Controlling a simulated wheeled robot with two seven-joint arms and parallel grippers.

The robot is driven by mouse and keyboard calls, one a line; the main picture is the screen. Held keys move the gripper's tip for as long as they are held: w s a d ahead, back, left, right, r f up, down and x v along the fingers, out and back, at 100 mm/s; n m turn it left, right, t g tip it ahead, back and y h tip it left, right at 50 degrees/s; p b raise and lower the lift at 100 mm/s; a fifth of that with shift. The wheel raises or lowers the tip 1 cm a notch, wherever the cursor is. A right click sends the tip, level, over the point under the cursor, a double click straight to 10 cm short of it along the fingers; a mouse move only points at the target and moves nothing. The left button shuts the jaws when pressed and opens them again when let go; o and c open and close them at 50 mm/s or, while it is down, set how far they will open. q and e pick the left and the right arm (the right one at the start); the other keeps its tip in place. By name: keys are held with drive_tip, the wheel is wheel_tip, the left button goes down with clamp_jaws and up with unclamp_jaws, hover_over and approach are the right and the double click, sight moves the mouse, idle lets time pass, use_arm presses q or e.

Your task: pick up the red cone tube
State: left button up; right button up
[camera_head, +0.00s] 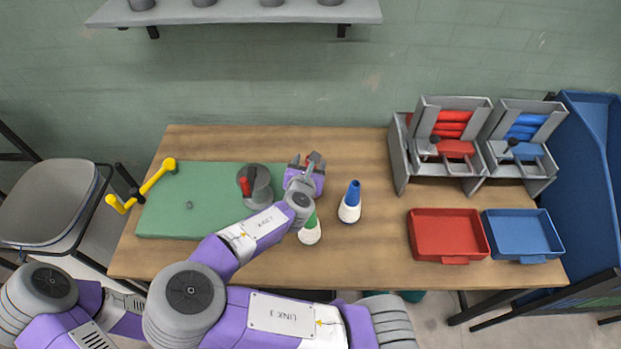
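A small upright red piece (244,187) shows against a dark grey round part (260,180) on the green mat (160,222). I cannot tell whether it is the red cone tube. A cone tube with a blue top and white lower part (350,203) stands on the wooden table. One with a green top and white lower part (309,234) is partly covered by my forearm.
A grey frame with red rolls (451,126) and one with blue rolls (524,127) stand at the back right. A red tray (447,236) and a blue tray (524,235) lie before them. A yellow crank (150,183) is at the mat's left. A shelf (240,11) hangs above.

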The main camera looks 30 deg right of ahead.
drive_tip(key=b+x, duration=0.1)
drive_tip(key=x, duration=0.4)
drive_tip(key=shift+w+d+f, duration=0.1)
clamp_jaws()
